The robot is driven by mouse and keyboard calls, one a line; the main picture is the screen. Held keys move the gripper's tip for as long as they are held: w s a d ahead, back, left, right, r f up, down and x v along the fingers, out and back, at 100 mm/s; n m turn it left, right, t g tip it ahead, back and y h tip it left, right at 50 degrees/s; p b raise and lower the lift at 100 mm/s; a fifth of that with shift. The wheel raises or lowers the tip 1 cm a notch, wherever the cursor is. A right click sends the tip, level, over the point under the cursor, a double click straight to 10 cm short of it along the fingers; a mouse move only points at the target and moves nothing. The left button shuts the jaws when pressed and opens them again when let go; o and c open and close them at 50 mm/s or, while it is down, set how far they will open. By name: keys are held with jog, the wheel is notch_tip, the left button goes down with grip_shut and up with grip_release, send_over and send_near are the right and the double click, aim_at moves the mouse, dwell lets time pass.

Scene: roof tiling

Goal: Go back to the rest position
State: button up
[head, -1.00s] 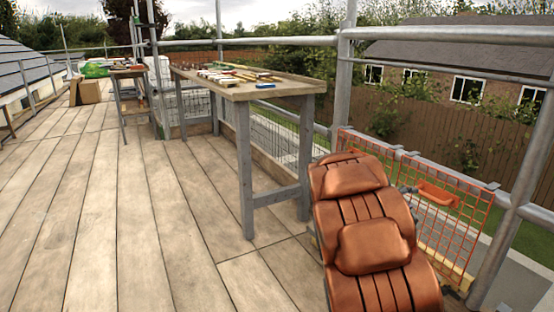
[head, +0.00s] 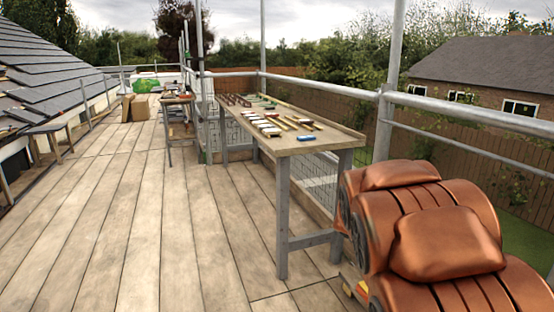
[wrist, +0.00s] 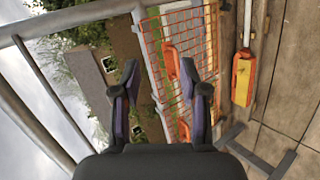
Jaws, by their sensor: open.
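My gripper (wrist: 166,88) shows in the wrist view with its two dark fingers spread apart. It is open and nothing is between the fingers. Behind it lie the guard rails and an orange mesh panel (wrist: 178,60). In the head view my copper-coloured arm fills the lower right, and the gripper itself is out of that view.
A long workbench (head: 300,142) with several tools stands along the right guard rail (head: 450,110). A smaller trestle (head: 178,103) is further back. A slate roof (head: 50,75) edges the left. The plank deck (head: 130,220) is clear in the middle.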

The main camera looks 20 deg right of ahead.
jog(key=s+a+r+n+y+p, duration=0.1)
jog(key=s+a+r+y+p, duration=0.2)
jog(key=s+a+r+p, duration=0.2)
jog(key=s+a+r+n+y+p, duration=0.1)
jog(key=s+a+r+y+p, duration=0.3)
jog(key=a+r+p, duration=0.5)
jog(key=s+a+r+y+p, duration=0.4)
jog(key=a+p, duration=0.9)
jog(key=a, duration=0.7)
notch_tip(320, 180, up, 4)
jog(key=shift+s+a+r+n+t, duration=0.1)
jog(key=shift+s+a+n+t, duration=0.25)
jog(key=shift+s, duration=0.8)
